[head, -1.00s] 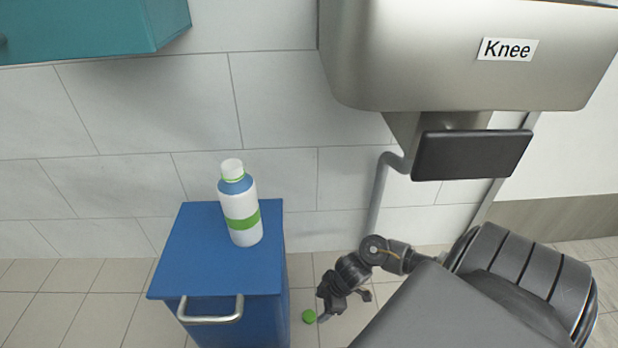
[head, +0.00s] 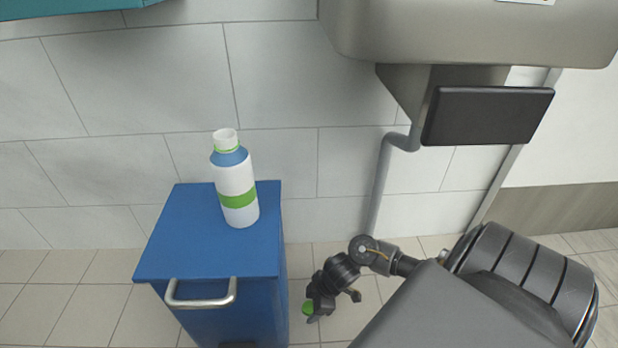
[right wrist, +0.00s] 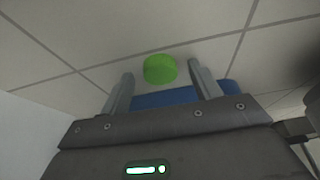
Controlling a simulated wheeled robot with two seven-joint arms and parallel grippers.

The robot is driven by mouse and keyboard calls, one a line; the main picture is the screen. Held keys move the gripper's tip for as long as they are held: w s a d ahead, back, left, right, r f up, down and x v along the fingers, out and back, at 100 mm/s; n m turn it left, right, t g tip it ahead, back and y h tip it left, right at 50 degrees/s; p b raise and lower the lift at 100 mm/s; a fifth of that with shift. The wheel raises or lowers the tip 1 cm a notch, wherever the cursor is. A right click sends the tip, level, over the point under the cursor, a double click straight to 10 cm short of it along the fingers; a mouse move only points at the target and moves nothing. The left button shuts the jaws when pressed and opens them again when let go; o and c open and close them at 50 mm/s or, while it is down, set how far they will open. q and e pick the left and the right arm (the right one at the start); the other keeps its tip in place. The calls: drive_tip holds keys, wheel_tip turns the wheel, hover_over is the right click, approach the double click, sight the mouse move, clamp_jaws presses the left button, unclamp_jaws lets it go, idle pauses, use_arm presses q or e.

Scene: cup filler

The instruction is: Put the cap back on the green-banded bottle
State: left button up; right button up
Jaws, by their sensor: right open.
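The white bottle (head: 236,178) with a green band and a blue shoulder stands upright on the blue cabinet. Its white neck shows no green cap on top. The green cap (head: 308,308) is low over the floor tiles, right of the cabinet; I cannot tell whether it rests on the floor. My right gripper (head: 333,308) is beside it and partly hides it in the head view. In the right wrist view the round cap (right wrist: 160,69) shows between the tips of the open right gripper (right wrist: 162,74), with gaps to both fingers. My left gripper is out of view.
The blue cabinet (head: 205,255) has a metal handle (head: 200,300) on its front. A metal sink unit (head: 470,35) with a dark panel (head: 488,116) and a grey pipe (head: 384,175) is at the upper right.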

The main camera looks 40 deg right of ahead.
idle(0.3)
drive_tip(key=c, duration=1.1)
drive_tip(key=shift+o, duration=0.2)
